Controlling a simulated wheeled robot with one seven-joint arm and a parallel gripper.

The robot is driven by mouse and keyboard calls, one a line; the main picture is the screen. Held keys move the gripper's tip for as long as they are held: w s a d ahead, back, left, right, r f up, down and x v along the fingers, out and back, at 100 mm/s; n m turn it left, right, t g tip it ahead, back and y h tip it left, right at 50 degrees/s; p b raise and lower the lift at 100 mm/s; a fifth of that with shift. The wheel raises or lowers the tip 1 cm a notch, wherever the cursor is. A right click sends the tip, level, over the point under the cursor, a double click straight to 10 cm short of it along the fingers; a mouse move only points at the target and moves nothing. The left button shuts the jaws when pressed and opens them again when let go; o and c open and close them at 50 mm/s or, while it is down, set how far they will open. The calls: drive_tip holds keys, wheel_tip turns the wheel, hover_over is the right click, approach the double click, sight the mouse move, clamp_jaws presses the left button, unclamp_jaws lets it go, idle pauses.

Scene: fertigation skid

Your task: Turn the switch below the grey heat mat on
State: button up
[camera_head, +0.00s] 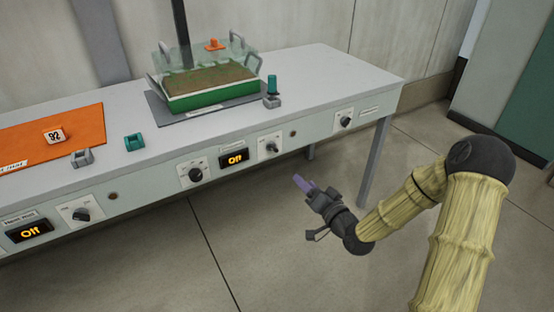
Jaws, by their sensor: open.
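The grey heat mat (152,108) lies on the bench under a green tray of soil. On the front panel below it are a dial (195,173), a display reading "Off" (234,158) and a small switch (271,147) on a white plate to the display's right. The switch's exact lever position is too small to tell. My gripper (304,184) has purple fingertips and is open and empty. In the picture it is below and right of the switch, apart from the panel.
The green tray (205,102) has a clear cover. An orange mat (85,122) lies at left, with another "Off" display (30,232) and knob (82,214) below. Another knob (345,121) is at right. A teal item (272,84) stands near the bench's front edge. A bench leg (373,165) is behind my gripper.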

sight(275, 150)
drive_tip(key=shift+a, duration=0.1)
drive_tip(key=b+x, duration=0.3)
drive_tip(key=x, duration=1.4)
drive_tip(key=shift+w+a, duration=0.1)
drive_tip(key=shift+w, duration=0.05)
drive_tip(key=c, duration=1)
